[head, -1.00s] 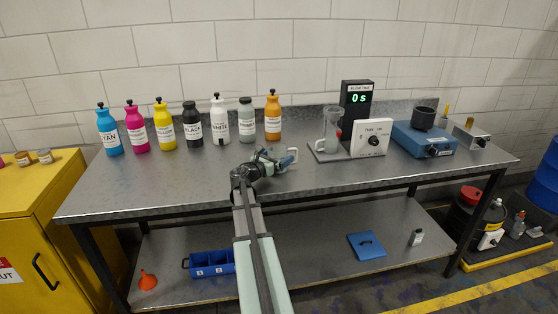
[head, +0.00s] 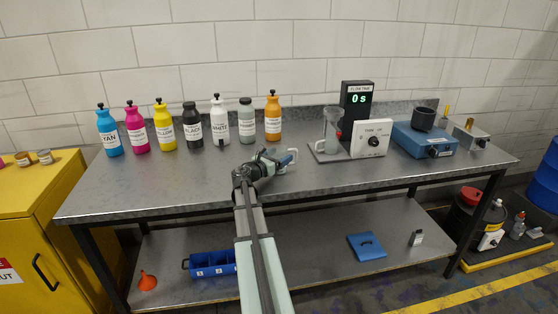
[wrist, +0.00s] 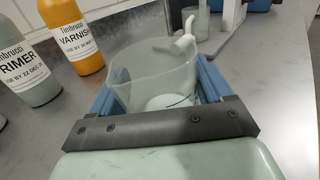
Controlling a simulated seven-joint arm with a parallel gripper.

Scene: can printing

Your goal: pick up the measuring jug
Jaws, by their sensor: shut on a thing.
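The measuring jug (wrist: 150,70) is a clear, see-through cup with a whitish handle (wrist: 184,42), seen in the wrist view. My gripper (wrist: 157,88) has its blue fingers on either side of the jug and is shut on it. The jug looks upright, with its handle pointing away from my wrist. In the head view my gripper (head: 274,160) is low over the middle of the bench, and the jug is mostly hidden by it. I cannot tell whether the jug's base touches the bench.
A row of several bottles stands behind to the left, with the orange varnish bottle (head: 273,118) nearest. The flow-cup stand (head: 327,154), timer (head: 357,98), white switch box (head: 371,138) and blue device (head: 424,140) stand to the right. The bench's left front (head: 150,190) is clear.

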